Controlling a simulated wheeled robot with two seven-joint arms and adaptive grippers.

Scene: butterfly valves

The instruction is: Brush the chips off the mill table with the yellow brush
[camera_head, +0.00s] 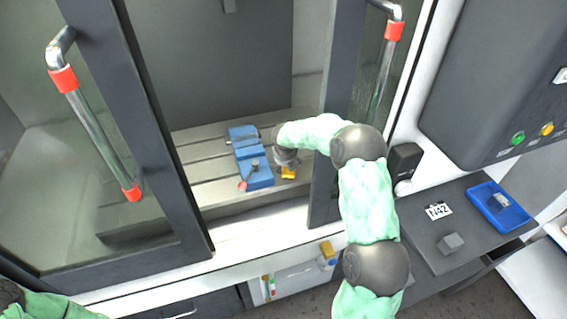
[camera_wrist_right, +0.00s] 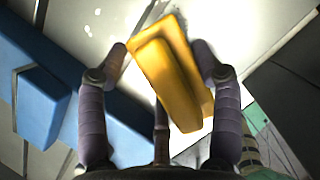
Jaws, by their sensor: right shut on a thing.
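The yellow brush (camera_head: 289,173) is in my right gripper (camera_head: 286,161), inside the open machine, low over the slotted mill table (camera_head: 200,172). In the right wrist view the fingers of the right gripper (camera_wrist_right: 161,58) close on both sides of the yellow brush (camera_wrist_right: 168,75). I cannot tell whether the brush touches the table; its bristles are hidden. A few small pale specks, perhaps chips (camera_wrist_right: 88,30), lie on the light surface in the right wrist view. In the head view chips are too small to tell. Only part of my left arm shows at the lower left corner.
A blue vise (camera_head: 254,168) stands on the table just left of the brush; it also shows in the right wrist view (camera_wrist_right: 30,80). Door frames with red-ended handles (camera_head: 98,135) flank the opening. A side shelf (camera_head: 425,235) holds a blue tray (camera_head: 515,216) and a grey block (camera_head: 451,243).

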